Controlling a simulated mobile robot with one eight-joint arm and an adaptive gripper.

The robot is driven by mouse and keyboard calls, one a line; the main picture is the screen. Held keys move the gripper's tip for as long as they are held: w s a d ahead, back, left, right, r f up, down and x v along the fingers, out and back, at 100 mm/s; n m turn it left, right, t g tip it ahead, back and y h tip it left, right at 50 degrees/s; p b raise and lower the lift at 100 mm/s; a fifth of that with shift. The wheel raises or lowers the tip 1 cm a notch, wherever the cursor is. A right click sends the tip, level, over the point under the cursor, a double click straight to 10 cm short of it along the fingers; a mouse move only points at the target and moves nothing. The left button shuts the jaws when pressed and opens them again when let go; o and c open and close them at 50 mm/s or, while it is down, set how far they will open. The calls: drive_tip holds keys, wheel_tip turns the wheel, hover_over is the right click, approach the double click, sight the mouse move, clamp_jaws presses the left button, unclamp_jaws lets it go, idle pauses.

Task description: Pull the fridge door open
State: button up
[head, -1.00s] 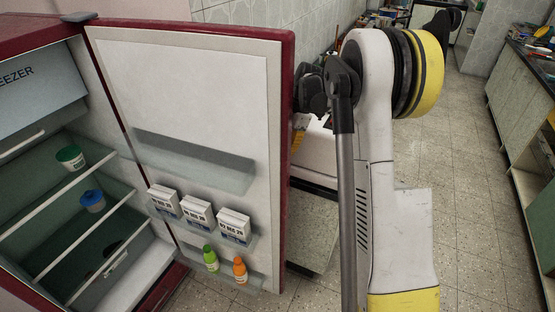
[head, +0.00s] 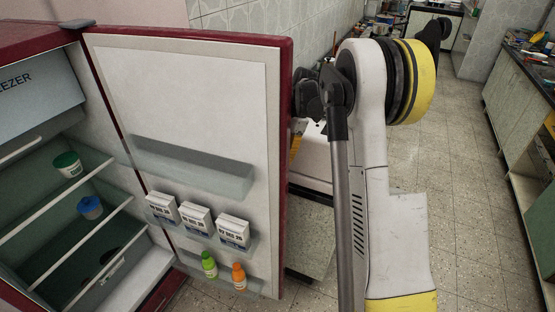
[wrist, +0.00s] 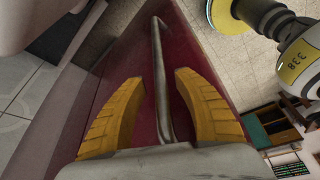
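The red fridge door (head: 187,80) stands wide open in the head view, its white inner side facing the camera. Its dark red outer face (wrist: 130,70) fills the middle of the wrist view. A grey metal bar handle (wrist: 159,60) runs along that face. My gripper (wrist: 160,74) has its two yellow fingers apart, one on each side of the handle. Gaps show between the fingers and the bar, so it is around the handle without a visible grip. In the head view the door's edge and my arm mostly hide the gripper.
The fridge shelves hold a green tub (head: 67,165) and a blue tub (head: 90,207). Door racks carry white boxes (head: 196,219), a green bottle (head: 209,264) and an orange bottle (head: 239,276). A counter (head: 520,100) lines the right. Tiled floor (head: 465,190) between is clear.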

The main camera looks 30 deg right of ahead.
drive_tip(key=v, duration=1.2)
drive_tip(key=shift+a, duration=0.1)
